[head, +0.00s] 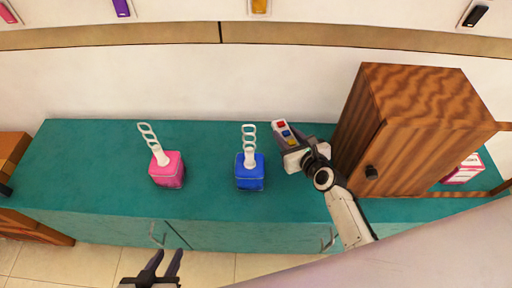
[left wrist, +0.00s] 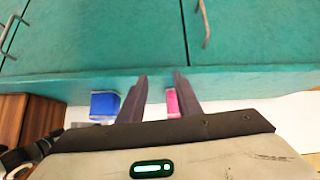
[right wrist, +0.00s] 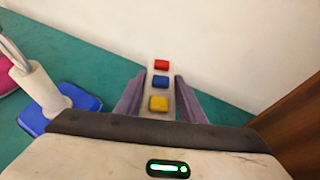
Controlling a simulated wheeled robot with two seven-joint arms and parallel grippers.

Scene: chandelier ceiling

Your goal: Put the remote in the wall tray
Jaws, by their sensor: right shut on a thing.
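The remote (head: 283,131) is pale grey with red, blue and yellow buttons. My right gripper (head: 293,146) is shut on it, over the back of the teal cabinet top beside the wooden box. In the right wrist view the remote (right wrist: 161,93) sits between the two fingers of my right gripper (right wrist: 157,88) and points away toward the white wall. My left gripper (head: 168,262) is open and empty in front of the cabinet. It also shows open in the left wrist view (left wrist: 157,90). I cannot make out a wall tray in any view.
A wooden box (head: 400,130) with a dark knob stands at right. The cabinet's left end is clear. Small coloured items (head: 122,8) line the top edge.

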